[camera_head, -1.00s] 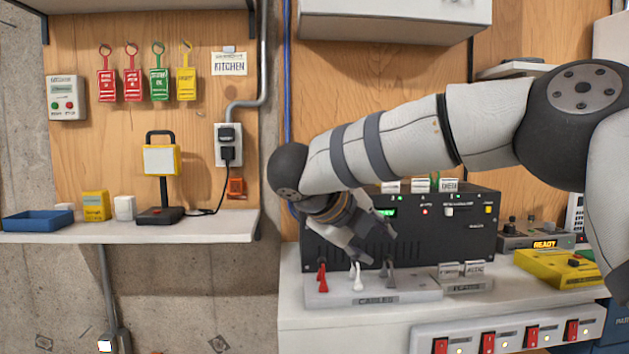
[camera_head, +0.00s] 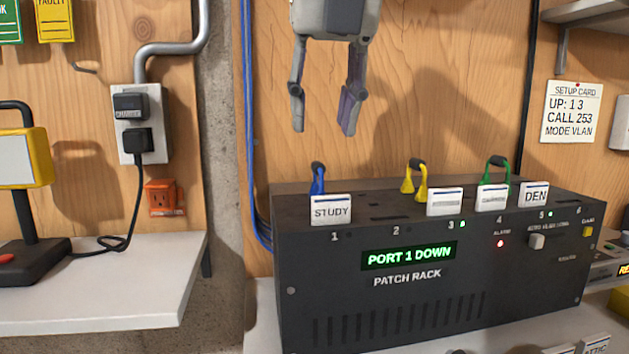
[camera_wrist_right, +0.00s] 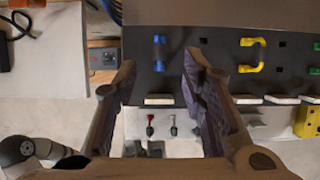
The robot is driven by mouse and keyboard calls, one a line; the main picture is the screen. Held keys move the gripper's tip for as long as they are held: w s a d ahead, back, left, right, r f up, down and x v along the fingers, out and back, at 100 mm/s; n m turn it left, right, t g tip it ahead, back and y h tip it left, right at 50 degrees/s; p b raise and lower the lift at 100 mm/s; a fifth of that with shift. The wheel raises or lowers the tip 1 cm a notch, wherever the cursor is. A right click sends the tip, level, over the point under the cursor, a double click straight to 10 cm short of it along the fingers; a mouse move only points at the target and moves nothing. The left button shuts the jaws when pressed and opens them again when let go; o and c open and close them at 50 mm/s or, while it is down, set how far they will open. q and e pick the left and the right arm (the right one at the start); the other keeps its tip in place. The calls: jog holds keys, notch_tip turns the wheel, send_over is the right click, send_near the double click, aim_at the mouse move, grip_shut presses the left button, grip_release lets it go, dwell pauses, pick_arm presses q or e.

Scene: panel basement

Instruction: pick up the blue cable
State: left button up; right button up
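The blue cable (camera_head: 318,179) is a short looped lead standing upright on top of the patch rack (camera_head: 430,280) at port 1, behind the STUDY tag (camera_head: 331,209). It also shows in the right wrist view (camera_wrist_right: 159,52), lying between and beyond my fingertips. My right gripper (camera_head: 322,108) hangs pointing down above the rack, over the blue cable's end, with its fingers apart and nothing between them. It also shows open in the right wrist view (camera_wrist_right: 162,75). My left gripper is not in view.
A yellow cable (camera_head: 415,180) and a green cable (camera_head: 498,168) stand farther right on the rack. Tags line its front edge. Its display reads PORT 1 DOWN. Blue wiring (camera_head: 251,140) runs down the wall at left. A shelf (camera_head: 120,290) with a lamp stands left.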

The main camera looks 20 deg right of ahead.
aim_at(319, 162)
jog(key=x, duration=0.8)
jog(key=shift+f, duration=0.35)
jog(key=shift+r, duration=0.1)
grip_shut()
